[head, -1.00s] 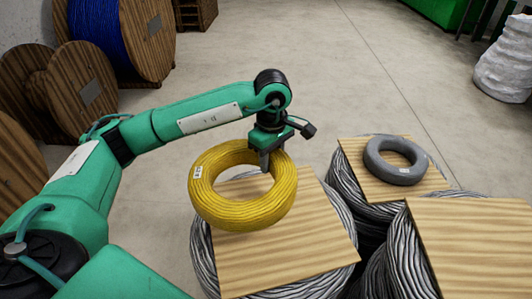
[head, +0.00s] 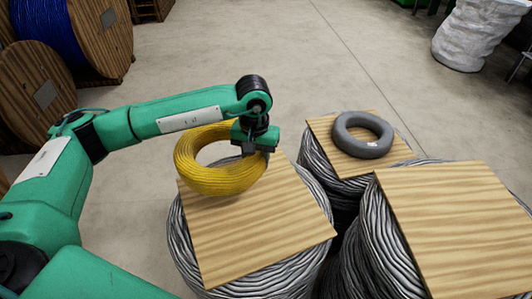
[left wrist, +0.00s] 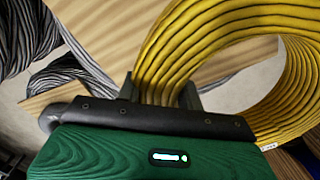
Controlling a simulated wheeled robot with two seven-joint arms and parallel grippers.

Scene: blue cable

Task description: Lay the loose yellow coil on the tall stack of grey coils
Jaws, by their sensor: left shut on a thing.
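The yellow coil (head: 200,180) lies on or just over the far-left part of a wooden board (head: 260,240), overhanging its edge; I cannot tell whether it touches. My left gripper (head: 257,149) is shut on the coil's right side. In the left wrist view, the fingers (left wrist: 160,92) straddle the yellow strands (left wrist: 195,45). A grey coil (head: 350,143) lies flat on another wooden board at the back right. My right gripper is not in view.
Large bundles of grey cable (head: 195,255) carry the boards. A third board (head: 460,220) at the right is bare. Wooden reels (head: 40,95), one with blue cable (head: 55,35), stand at the back left. A white wrapped roll (head: 475,35) stands at the back right. Open floor lies behind.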

